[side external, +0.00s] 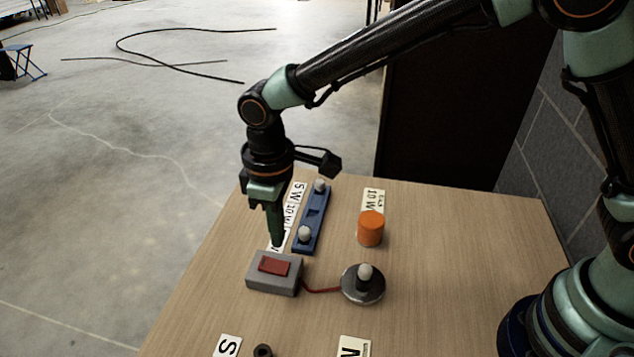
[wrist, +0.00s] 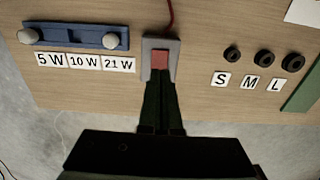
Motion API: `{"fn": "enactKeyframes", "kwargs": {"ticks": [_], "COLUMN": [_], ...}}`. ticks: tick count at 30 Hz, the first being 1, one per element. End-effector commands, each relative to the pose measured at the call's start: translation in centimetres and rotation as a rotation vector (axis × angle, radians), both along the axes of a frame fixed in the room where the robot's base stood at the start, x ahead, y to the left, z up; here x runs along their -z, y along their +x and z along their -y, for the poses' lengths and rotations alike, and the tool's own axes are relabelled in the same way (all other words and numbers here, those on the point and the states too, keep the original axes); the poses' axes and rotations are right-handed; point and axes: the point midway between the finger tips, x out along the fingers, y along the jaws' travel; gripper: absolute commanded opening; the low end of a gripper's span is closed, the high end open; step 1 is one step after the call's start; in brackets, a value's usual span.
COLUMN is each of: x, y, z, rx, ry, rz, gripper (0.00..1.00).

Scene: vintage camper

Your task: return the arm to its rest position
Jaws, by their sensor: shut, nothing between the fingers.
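My gripper (side external: 277,240) is shut and empty, pointing down. In the side external view its tips are at the back edge of the grey box with a red rocker switch (side external: 273,273). In the wrist view the shut fingers (wrist: 163,88) reach to the near edge of the red switch (wrist: 160,60). I cannot tell whether they touch it. My arm is stretched out over the wooden table (side external: 440,260).
A blue rack (side external: 314,216) with two white bulbs stands behind the switch box. A red wire joins the box to a round lamp base (side external: 362,288) with a bulb. An orange cylinder (side external: 370,228) stands behind it. Black rings (wrist: 264,58) lie by size labels.

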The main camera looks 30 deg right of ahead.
Motion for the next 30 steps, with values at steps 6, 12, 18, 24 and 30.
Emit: {"fn": "enactKeyframes", "kwargs": {"ticks": [6,12,18,24,30], "x": [-0.4,-0.5,-3.3,-8.4,-12.0], "y": [0.0,0.0,0.7,0.9,-0.7], "z": [0.0,0.1,2.8,9.1,15.5], "rx": [0.000,0.002,0.072,0.224,0.380], "ry": [-0.001,0.001,0.027,0.078,0.120], "rz": [-0.001,0.001,0.038,0.122,0.209], "gripper": [0.00,0.00,0.00,0.00,0.00]}}
